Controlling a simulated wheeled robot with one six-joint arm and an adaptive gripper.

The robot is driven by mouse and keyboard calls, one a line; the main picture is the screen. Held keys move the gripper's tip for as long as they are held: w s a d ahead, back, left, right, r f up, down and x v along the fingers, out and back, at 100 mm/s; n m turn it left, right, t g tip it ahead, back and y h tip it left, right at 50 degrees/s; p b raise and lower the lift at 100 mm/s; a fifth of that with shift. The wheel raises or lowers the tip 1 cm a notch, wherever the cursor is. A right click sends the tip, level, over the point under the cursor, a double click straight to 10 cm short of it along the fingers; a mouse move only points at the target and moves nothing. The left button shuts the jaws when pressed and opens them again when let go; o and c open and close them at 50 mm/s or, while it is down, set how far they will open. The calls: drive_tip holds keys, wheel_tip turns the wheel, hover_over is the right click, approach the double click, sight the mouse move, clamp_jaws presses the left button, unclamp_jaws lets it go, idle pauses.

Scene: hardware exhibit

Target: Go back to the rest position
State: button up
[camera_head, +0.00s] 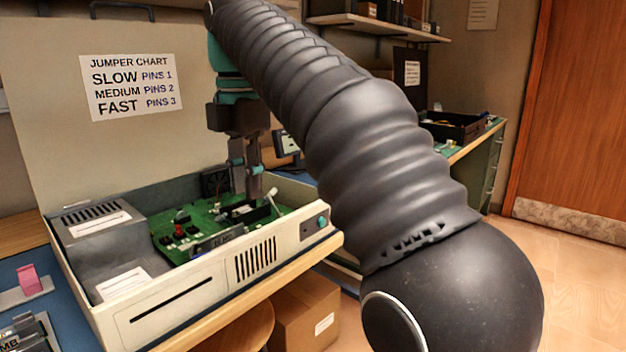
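My gripper (246,190) points down over the open beige computer case (205,287) on the bench. Its fingertips are low over the right back part of the green circuit board (172,222), close to a small light-coloured part. The two fingers look close together. I cannot tell whether they are shut, hold something or touch the board. My dark ribbed arm crosses the picture from top left to bottom right and hides what lies behind it.
The raised lid (40,150) with a jumper chart (130,87) stands behind the case. A cardboard box (306,312) is under the bench. A black tray (453,127) is on the far counter. Floor is open at right.

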drive_tip(key=shift+w+d+f+m, duration=0.25)
drive_tip(key=shift+w+d+m, duration=0.1)
drive_tip(key=shift+d, duration=0.2)
drive_tip(key=s+d+f+m+t, duration=0.2)
drive_tip(key=s+d+f+m, duration=0.3)
drive_tip(key=d+f+m, duration=0.4)
drive_tip(key=s+d+f+m+t, duration=0.2)
drive_tip(key=s+d+f+m, duration=0.35)
drive_tip(key=d+m, duration=0.5)
drive_tip(key=s+d+f+m, duration=0.2)
drive_tip(key=s+f+m, duration=0.1)
drive_tip(key=f, duration=0.2)
drive_tip(key=s+d+f+m+t, duration=0.1)
drive_tip(key=s+d+f+m, duration=0.2)
drive_tip(key=f, duration=0.3)
drive_tip(key=shift+m, duration=0.6)
drive_tip(key=shift+s+d, duration=0.1)
